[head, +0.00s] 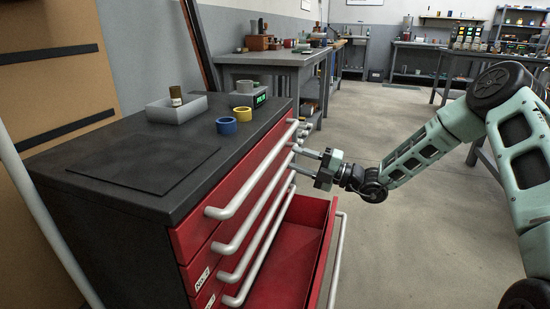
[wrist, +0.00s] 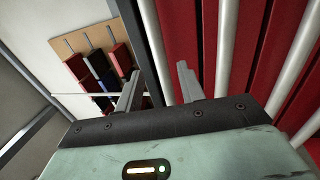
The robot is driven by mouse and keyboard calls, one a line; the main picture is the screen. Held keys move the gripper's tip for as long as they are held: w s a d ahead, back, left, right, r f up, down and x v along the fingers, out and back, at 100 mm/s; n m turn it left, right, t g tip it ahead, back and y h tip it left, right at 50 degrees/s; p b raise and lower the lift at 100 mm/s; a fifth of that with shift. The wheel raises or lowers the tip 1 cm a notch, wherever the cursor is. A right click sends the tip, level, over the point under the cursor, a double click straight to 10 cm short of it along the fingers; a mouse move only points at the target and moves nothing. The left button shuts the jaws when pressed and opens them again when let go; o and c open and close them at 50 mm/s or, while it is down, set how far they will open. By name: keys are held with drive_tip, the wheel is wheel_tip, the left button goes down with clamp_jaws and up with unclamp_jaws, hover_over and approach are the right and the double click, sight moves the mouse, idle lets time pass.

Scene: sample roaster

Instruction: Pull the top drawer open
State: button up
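The red cabinet's top drawer (head: 188,238) is shut, flush under the dark top. Its pale bar handle (head: 238,192) runs along the front; in the wrist view a pale bar (wrist: 154,45) beside the dark cabinet edge looks like this handle. My gripper (head: 296,159) is at the far end of the cabinet front, its fingers pointing at the handles. In the wrist view my gripper (wrist: 158,72) has its two fingers apart, with that bar showing between them. I cannot tell whether the fingers touch it or how deep it sits.
A lower drawer (head: 290,262) stands pulled out below my gripper, its handle (head: 338,255) jutting into the aisle. A grey tray (head: 170,112), a blue tape roll (head: 226,126) and a yellow one (head: 243,114) are on the cabinet top. The floor (head: 420,240) to the right is clear.

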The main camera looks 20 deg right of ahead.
sight(275, 152)
drive_tip(key=b+x, duration=0.2)
drive_tip(key=x, duration=0.5)
drive_tip(key=shift+w+a+r, duration=0.1)
drive_tip(key=shift+w+a, duration=0.05)
drive_tip(key=shift+a, duration=0.1)
drive_tip(key=shift+c, duration=0.3)
drive_tip(key=shift+d, duration=0.1)
clamp_jaws()
